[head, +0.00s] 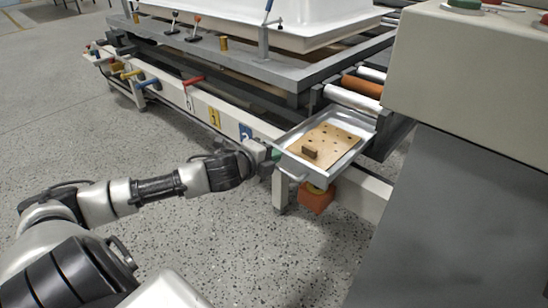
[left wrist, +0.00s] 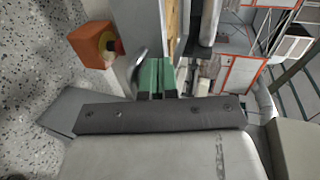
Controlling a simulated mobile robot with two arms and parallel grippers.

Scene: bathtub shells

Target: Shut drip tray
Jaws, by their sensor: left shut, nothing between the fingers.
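The drip tray (head: 345,118) is a shallow grey metal tray at the right of centre in the head view, sticking out from the end of the roller frame. A tan board with holes and a small brown block lies in it. Its bar handle (head: 291,174) is on the near side; it also shows curved in the left wrist view (left wrist: 138,66). My left gripper (head: 275,155) is at the tray's near left edge, close to the handle. Its green fingers (left wrist: 158,76) are shut and empty; whether they touch the tray I cannot tell. My right gripper is out of view.
An orange box (head: 316,197) with a round button hangs below the tray. A large grey cabinet (head: 470,80) stands close at the right. The white tub shell (head: 290,18) lies on the frame behind. Speckled floor at the left is clear.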

